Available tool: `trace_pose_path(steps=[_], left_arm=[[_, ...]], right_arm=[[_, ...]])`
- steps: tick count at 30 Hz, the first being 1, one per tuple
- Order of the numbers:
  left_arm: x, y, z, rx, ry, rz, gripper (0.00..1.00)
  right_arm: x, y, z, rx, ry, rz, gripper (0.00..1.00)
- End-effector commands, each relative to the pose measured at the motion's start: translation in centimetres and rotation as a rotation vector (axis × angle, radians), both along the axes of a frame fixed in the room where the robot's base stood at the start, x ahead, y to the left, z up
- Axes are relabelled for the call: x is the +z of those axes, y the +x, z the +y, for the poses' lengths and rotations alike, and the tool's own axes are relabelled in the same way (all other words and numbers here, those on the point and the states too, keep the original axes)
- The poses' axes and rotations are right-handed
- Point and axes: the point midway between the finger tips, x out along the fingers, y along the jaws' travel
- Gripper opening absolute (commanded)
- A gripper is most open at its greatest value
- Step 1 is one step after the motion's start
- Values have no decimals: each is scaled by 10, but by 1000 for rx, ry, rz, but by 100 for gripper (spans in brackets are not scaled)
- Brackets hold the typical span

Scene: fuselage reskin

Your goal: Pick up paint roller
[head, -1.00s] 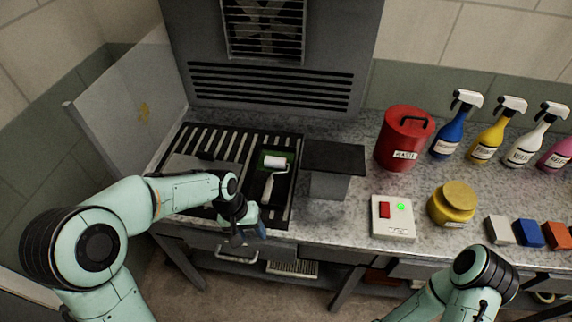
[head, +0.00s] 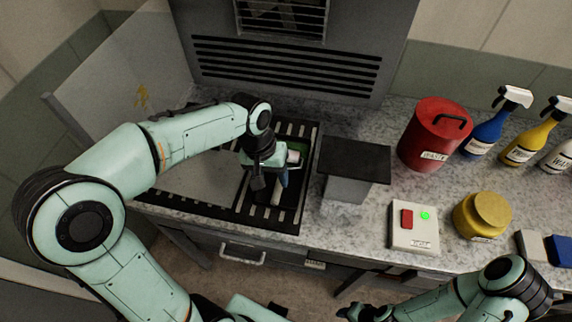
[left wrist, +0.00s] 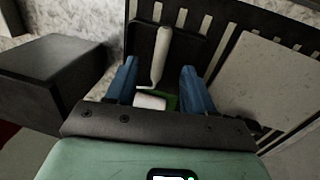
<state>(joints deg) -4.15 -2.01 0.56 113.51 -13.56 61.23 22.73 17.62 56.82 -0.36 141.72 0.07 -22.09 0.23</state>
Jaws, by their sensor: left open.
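The paint roller has a white roller head (head: 294,157) and a pale handle (head: 276,192). In the left wrist view the roller's handle (left wrist: 162,50) points away between the two blue fingers (left wrist: 160,82), and the white head lies nearer the palm. The fingers do not visibly grip it. My right gripper (head: 355,312) is at the bottom edge, partly cut off, away from the roller.
A dark-topped grey block (head: 352,165) stands just right of the grate. Further right are a red can (head: 433,135), a switch box (head: 413,227), a yellow jar (head: 482,215) and spray bottles. A clear panel (head: 115,95) rises at the left.

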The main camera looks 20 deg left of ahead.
Motion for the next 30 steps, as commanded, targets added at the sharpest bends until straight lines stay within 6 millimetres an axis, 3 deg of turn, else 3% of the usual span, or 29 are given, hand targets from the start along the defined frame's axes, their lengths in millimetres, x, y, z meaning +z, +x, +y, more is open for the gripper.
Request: trace_pose_path(steps=[18, 26, 27, 30], left_arm=[[-70, 6, -6, 1, 0, 1, 53], [-73, 7, -7, 1, 0, -2, 53], [-73, 7, -7, 1, 0, -2, 50], [-73, 7, -7, 0, 0, -2, 17]], right_arm=[[-2, -2, 0, 1, 1, 2, 43], [-2, -2, 0, 1, 1, 2, 43], [-2, -2, 0, 1, 1, 2, 43], [-2, -2, 0, 1, 1, 2, 43]])
